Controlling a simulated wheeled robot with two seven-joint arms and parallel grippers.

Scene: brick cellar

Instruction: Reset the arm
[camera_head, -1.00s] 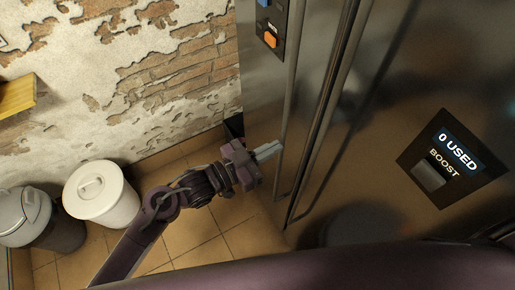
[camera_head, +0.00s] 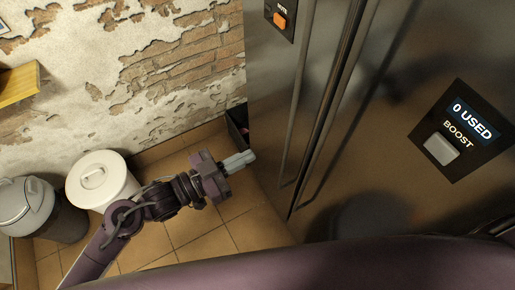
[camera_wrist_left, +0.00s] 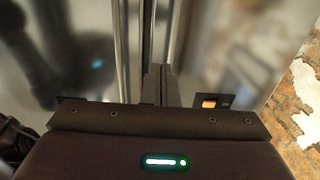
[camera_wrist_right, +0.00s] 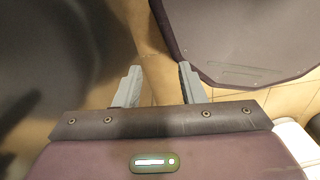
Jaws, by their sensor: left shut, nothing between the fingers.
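My left arm (camera_head: 150,205) comes in from the lower left in the head view. My left gripper (camera_head: 248,158) is shut and empty, apart from the metal front of the tall steel appliance (camera_head: 285,110). In the left wrist view the shut fingers (camera_wrist_left: 160,85) show in front of the blurred steel doors. My right gripper (camera_wrist_right: 158,88) shows only in its own wrist view. Its two fingers are spread apart with nothing between them, above the tiled floor and near a dark purple panel that looks like my base.
The appliance has a panel with a grey BOOST button (camera_head: 440,150) and an orange switch (camera_head: 280,20). A white lidded bin (camera_head: 100,180) and a grey bin (camera_head: 35,210) stand by the peeling brick wall.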

